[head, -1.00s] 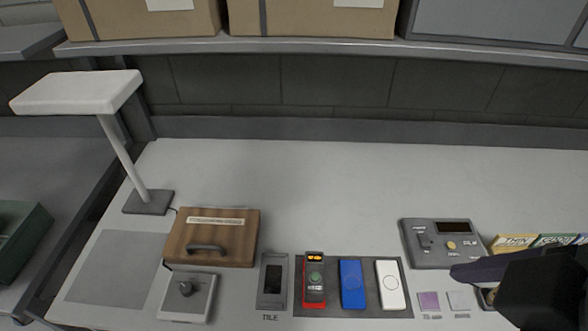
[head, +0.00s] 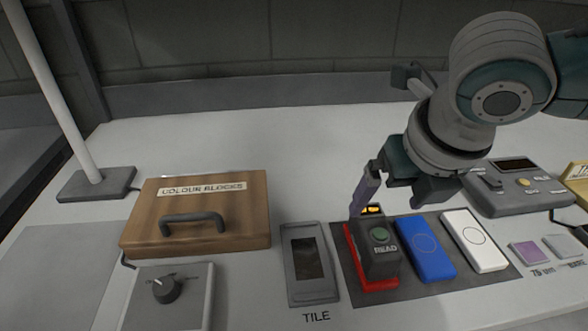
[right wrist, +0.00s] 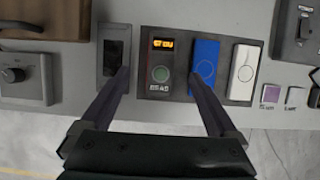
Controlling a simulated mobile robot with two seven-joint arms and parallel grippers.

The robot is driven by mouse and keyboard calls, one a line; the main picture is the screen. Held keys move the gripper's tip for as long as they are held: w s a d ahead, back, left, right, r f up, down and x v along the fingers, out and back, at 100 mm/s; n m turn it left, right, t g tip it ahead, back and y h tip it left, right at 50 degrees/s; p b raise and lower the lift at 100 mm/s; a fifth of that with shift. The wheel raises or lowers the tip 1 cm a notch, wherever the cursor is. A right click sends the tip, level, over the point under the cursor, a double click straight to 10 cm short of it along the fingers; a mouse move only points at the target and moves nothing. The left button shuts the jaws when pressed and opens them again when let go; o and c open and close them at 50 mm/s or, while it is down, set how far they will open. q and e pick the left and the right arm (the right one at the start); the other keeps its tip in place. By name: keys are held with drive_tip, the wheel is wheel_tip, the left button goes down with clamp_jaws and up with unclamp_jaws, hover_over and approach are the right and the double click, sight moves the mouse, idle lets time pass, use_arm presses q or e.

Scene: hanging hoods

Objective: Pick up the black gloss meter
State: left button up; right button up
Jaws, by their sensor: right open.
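My right gripper (head: 402,198) is open and empty, at the meter's far end in the head view. In the right wrist view its fingers (right wrist: 158,74) lie on either side of the meter, the right one over the blue device's edge. I cannot tell its height. My left gripper is out of view.
A blue device (head: 426,250) and a white device (head: 475,241) lie to the right on the mat. A grey tile holder (head: 293,288) lies close to the left. A wooden colour-blocks case (head: 240,230) and a knob box (head: 195,300) stand further left. A grey instrument (head: 520,200) is at right.

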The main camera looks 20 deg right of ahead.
sight(376, 227)
drive_tip(key=x, duration=0.3)
drive_tip(key=shift+f, duration=0.2)
drive_tip(key=x, duration=0.2)
drive_tip(key=s+b+x, duration=0.1)
drive_tip(key=x, duration=0.1)
drive_tip(key=shift+w+f, duration=0.1)
drive_tip(key=shift+f, duration=0.25)
drive_tip(key=shift+w+d+f, duration=0.1)
drive_tip(key=shift+w+f, duration=0.1)
drive_tip(key=shift+f, duration=0.2)
clamp_jaws()
drive_tip(key=shift+r, duration=0.1)
